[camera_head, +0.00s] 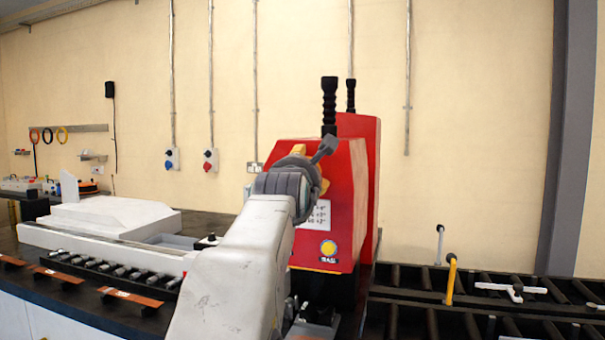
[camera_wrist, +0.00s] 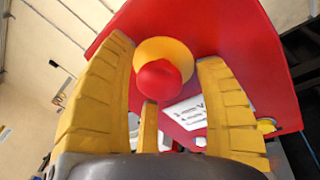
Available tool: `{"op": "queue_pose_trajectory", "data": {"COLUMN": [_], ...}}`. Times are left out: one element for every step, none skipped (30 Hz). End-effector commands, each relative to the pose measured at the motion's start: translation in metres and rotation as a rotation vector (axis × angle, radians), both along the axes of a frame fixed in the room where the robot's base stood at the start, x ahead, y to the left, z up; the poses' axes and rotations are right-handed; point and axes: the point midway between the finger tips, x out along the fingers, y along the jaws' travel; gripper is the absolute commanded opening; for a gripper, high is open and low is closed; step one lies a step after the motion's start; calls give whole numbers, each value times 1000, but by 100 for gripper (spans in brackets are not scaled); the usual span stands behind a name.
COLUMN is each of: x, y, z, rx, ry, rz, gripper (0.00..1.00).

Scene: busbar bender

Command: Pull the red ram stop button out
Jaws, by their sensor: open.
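The red ram stop button (camera_wrist: 158,80) shows in the wrist view as a round red knob on a yellow base (camera_wrist: 172,52), set on the red face of the bender (camera_wrist: 215,35). My gripper (camera_wrist: 165,85) is open, with yellow ribbed fingers to the left and right of the button and a further finger below it. I cannot tell whether any finger touches the button. In the head view my gripper (camera_head: 318,172) is at the front of the red bender housing (camera_head: 345,210), and my arm hides the button there.
A white label and a yellow round button (camera_head: 328,248) are low on the bender's face. A black handle (camera_head: 329,105) rises above the housing. A dark roller conveyor (camera_head: 480,300) runs to the right. A white machine bed (camera_head: 110,215) with a dark bench lies to the left.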

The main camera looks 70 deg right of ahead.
Motion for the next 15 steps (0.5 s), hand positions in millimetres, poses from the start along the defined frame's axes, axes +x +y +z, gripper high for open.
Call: {"op": "queue_pose_trajectory", "data": {"x": [0, 0, 0, 0, 0, 0, 0, 0, 0, 0, 0, 0, 0, 0, 0], "y": [0, 0, 0, 0, 0, 0, 0, 0, 0, 0, 0, 0, 0, 0, 0], "z": [0, 0, 0, 0, 0, 0, 0, 0, 0, 0, 0, 0, 0, 0, 0], "rx": [0, 0, 0, 0, 0, 0, 0, 0, 0, 0, 0, 0, 0, 0, 0], "ry": [0, 0, 0, 0, 0, 0, 0, 0, 0, 0, 0, 0, 0, 0, 0], "rz": [0, 0, 0, 0, 0, 0, 0, 0, 0, 0, 0, 0, 0, 0, 0], "gripper": [64, 64, 66, 63, 60, 57, 54, 51, 48, 45, 42, 39, 36, 33, 30]}}
